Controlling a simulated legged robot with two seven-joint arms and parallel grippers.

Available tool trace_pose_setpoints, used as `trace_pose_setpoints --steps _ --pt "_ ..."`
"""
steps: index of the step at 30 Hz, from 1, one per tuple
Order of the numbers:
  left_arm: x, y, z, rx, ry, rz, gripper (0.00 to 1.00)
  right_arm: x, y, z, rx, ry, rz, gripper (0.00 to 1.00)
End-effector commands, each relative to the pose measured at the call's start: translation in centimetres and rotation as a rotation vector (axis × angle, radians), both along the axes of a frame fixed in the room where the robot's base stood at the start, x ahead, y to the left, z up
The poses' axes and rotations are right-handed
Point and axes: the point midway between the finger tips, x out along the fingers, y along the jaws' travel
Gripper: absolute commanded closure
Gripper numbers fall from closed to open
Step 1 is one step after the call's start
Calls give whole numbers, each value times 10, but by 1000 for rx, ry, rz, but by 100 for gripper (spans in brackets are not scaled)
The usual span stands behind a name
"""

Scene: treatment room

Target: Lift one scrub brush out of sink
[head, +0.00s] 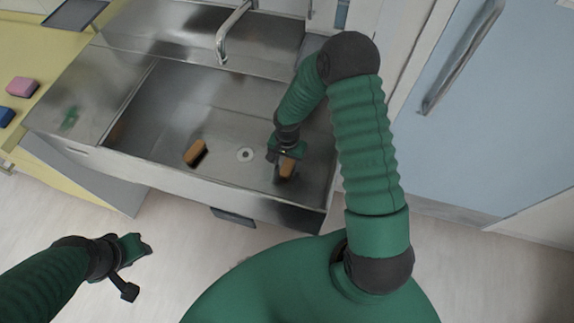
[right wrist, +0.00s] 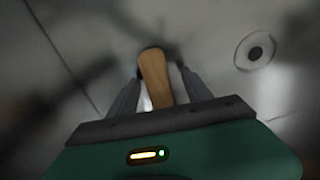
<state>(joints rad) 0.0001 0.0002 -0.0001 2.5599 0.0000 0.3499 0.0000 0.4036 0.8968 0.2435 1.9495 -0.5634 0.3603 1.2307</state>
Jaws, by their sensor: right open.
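Two scrub brushes with tan wooden tops lie in the steel sink (head: 222,105). One scrub brush (head: 195,152) lies left of the drain, away from both grippers. The other scrub brush (head: 287,167) is right of the drain, at my right gripper (head: 285,160). In the right wrist view its wooden top (right wrist: 155,78) shows between the two fingers of the right gripper (right wrist: 155,90), which are apart on either side of it. I cannot tell whether the fingers touch it. My left gripper (head: 137,265) is outside the sink at lower left, over the floor, with its jaws unclear.
The drain (head: 245,155) also shows in the right wrist view (right wrist: 255,51). A faucet (head: 228,35) reaches over the sink's back. A pink sponge (head: 22,87) and a blue sponge (head: 5,116) lie on the yellow counter (head: 40,55). The sink's front wall (head: 180,180) borders open floor.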

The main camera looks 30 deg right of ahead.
Motion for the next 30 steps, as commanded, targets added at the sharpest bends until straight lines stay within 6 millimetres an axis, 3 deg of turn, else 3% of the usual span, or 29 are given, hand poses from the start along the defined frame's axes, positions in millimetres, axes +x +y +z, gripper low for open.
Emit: trace_pose_setpoints --steps 3,16,30 --pt "0 0 0 0 0 0 64 0 0 1 0 0 -1 42" --pt "0 0 0 0 0 0 64 0 0 1 -1 1 0 98" --pt "0 0 2 0 0 0 64 0 0 11 0 -1 0 100"
